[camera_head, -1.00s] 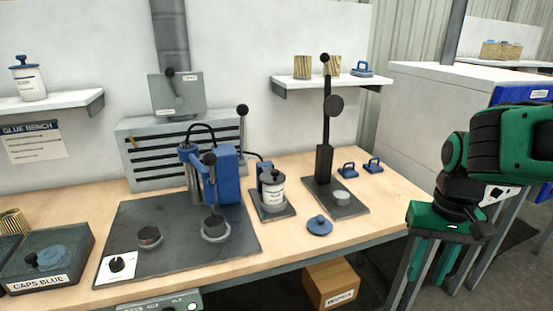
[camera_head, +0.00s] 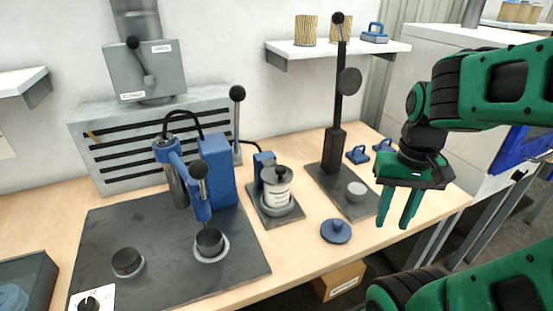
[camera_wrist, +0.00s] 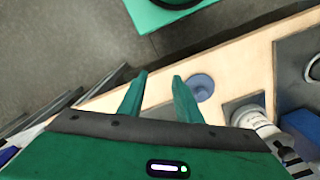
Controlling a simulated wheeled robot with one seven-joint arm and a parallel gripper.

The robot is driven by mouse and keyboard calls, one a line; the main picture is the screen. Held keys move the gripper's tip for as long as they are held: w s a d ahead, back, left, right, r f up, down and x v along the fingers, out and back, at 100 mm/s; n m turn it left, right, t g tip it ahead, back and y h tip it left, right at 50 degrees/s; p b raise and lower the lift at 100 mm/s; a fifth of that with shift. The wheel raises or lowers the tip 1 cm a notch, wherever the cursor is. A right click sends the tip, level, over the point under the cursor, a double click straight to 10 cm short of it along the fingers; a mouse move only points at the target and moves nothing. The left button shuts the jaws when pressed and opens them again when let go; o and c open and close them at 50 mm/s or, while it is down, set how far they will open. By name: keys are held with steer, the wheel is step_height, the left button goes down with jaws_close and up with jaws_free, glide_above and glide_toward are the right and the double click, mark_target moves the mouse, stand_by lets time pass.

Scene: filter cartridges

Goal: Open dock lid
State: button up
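No part in view is labelled as a dock or its lid. A small stand (camera_head: 265,209) on the bench holds a white canister (camera_head: 277,190) with a dark top and a blue block (camera_head: 264,163) behind it. The canister also shows at the right of the wrist view (camera_wrist: 248,118). My gripper (camera_head: 395,222) is open and empty, its fingers pointing down near the bench's right front edge. It is right of the canister and apart from it. In the wrist view, my fingertips (camera_wrist: 158,76) stand apart, with a blue cap (camera_wrist: 200,87) beyond the right one.
A tall dark lever press (camera_head: 335,150) stands right of the canister. A blue press (camera_head: 215,170) stands left on a dark mat (camera_head: 150,280). The blue cap (camera_head: 336,231) and blue handled parts (camera_head: 358,154) lie on the bench (camera_head: 300,255). A shelf (camera_head: 335,52) hangs above.

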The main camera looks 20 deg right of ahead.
steer(key=shift+o, duration=1.1)
steer(key=shift+s+a+r, duration=0.1)
steer(key=shift+r, duration=0.1)
step_height(320, 180, up, 14)
steer(key=m, duration=0.3)
glide_above(280, 168)
step_height(280, 168, down, 10)
steer(key=shift+r, duration=0.1)
steer(key=shift+c, duration=0.2)
